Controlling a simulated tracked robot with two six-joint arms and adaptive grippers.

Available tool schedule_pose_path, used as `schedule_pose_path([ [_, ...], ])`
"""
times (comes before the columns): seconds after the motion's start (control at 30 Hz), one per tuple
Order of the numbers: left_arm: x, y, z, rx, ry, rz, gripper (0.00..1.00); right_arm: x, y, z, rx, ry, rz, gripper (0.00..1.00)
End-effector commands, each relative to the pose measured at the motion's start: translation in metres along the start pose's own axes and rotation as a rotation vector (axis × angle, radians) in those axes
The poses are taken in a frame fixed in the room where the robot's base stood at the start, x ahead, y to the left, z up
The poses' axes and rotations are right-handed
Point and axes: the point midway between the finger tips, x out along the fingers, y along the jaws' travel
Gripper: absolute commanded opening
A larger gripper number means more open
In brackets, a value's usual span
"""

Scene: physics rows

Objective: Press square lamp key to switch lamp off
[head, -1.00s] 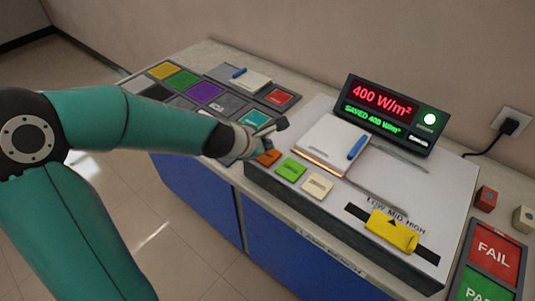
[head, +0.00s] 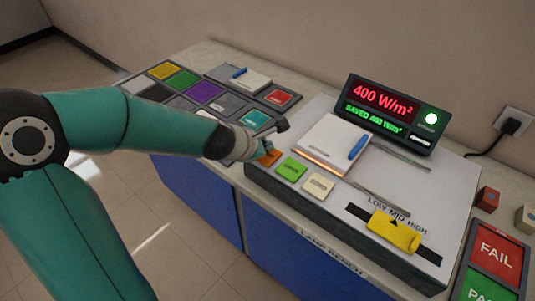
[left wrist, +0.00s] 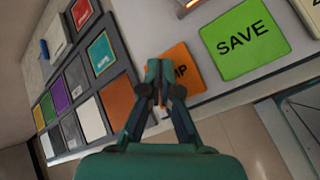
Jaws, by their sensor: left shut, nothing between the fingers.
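The orange square lamp key (head: 270,159) is at the left end of the key row on the bench unit. In the left wrist view the key (left wrist: 180,58) shows the letters "MP"; my fingers hide the rest. My left gripper (head: 267,147) is shut and empty, its tips at the key. The left wrist view shows the closed fingertips (left wrist: 161,68) over the key's left part; I cannot tell whether they touch it. The display (head: 385,108) reads 400 W/m² and SAVED 400 W/m², with a green light lit. An orange glow shows under the white block (head: 330,139).
The green SAVE key (head: 291,169) and a cream key (head: 318,185) sit right of the lamp key. A yellow slider knob (head: 394,233) is at the front right. A rack of coloured tiles (head: 205,92) lies left. FAIL (head: 496,247) and PASS panels are far right.

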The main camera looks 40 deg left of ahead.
Motion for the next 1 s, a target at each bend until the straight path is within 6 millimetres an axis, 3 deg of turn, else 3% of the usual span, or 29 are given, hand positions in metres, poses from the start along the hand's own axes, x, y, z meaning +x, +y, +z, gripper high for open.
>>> schedule_pose_path([
  [1.0,0.0069,-0.0051,-0.0043,0.001,0.000,-0.001,0.00,0.0087,0.0031,0.0000,0.000,0.000,0.000,0.00],
])
